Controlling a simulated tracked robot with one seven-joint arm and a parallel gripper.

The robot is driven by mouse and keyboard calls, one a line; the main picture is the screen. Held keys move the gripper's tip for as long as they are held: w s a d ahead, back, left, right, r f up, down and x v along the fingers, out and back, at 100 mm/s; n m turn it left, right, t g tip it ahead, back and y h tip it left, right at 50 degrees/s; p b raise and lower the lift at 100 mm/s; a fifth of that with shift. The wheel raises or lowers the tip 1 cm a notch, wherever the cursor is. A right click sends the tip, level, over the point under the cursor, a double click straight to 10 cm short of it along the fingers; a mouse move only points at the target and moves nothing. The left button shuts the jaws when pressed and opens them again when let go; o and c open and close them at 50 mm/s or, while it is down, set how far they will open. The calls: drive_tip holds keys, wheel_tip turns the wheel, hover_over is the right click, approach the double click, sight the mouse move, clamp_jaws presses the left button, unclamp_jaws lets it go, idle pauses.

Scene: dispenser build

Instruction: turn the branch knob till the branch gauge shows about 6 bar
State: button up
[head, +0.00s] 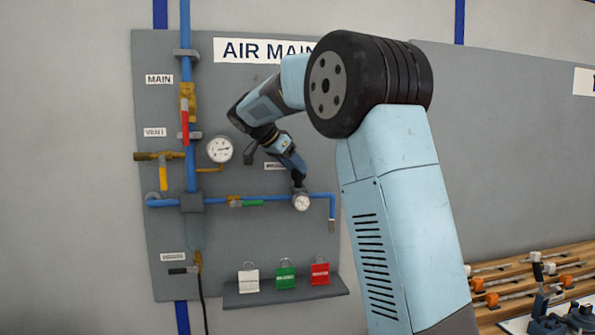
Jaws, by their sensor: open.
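The branch gauge (301,203) is a small round white dial on the blue branch pipe (270,198), at the right part of the grey AIR MAIN board (160,120). Its needle is too small to read. A dark knob (298,180) shows just above the gauge. My gripper (296,172) is at the knob, coming from the upper left, with its jaws open. The gripper hides part of the knob, and I cannot tell whether the fingers touch it.
A larger gauge (220,150) sits left of my arm. Valves with red (185,120), yellow (163,178) and green (252,204) handles are on the pipes. A shelf (300,295) below holds white, green and red padlocks. My arm covers the board's right side.

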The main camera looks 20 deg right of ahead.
drive_tip(key=v, duration=1.1)
drive_tip(key=s+d+f+n+y, duration=0.2)
drive_tip(key=s+d+f+n, duration=0.15)
drive_tip(key=s, duration=0.55)
drive_tip(key=s+d+f+n+y, duration=0.2)
drive_tip(key=s+d+n, duration=0.2)
drive_tip(key=s, duration=0.4)
drive_tip(key=s+f+n+t+y, duration=0.1)
drive_tip(key=s+f+n+y, duration=0.1)
drive_tip(key=s+f, duration=0.6)
drive_tip(key=s+f+n+t+y, duration=0.1)
drive_tip(key=s+f+n, duration=0.3)
drive_tip(key=s+f, duration=0.4)
drive_tip(key=s+y, duration=0.1)
drive_tip(key=s, duration=0.4)
drive_tip(key=shift+s, duration=0.2)
